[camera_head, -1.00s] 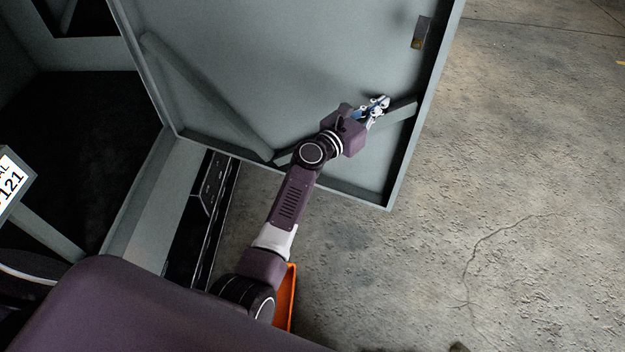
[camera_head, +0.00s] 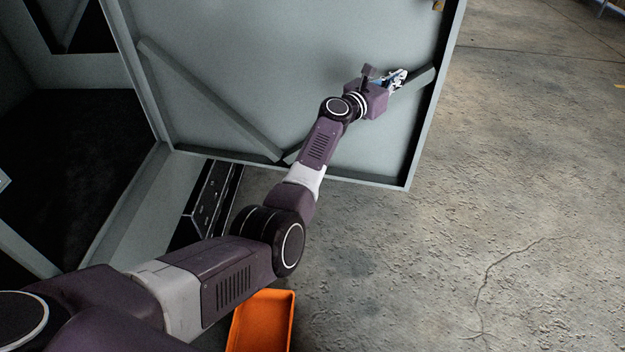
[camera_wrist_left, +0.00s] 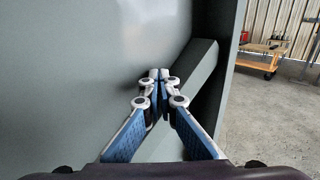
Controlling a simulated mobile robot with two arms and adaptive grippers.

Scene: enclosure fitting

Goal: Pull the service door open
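The service door (camera_head: 270,70) is a large grey panel with diagonal braces on the face toward me. It stands swung well out from the dark enclosure opening (camera_head: 70,160) at the left. My left gripper (camera_head: 399,77) is at this inner face, near the door's free edge and beside the right brace (camera_head: 414,80). In the left wrist view the fingertips (camera_wrist_left: 160,75) are together in front of the brace (camera_wrist_left: 190,85), with nothing seen between them. Whether they touch the door is unclear. My right gripper is out of view.
An orange tray (camera_head: 262,322) lies on the floor below my left arm. Concrete floor (camera_head: 530,180) right of the door is clear.

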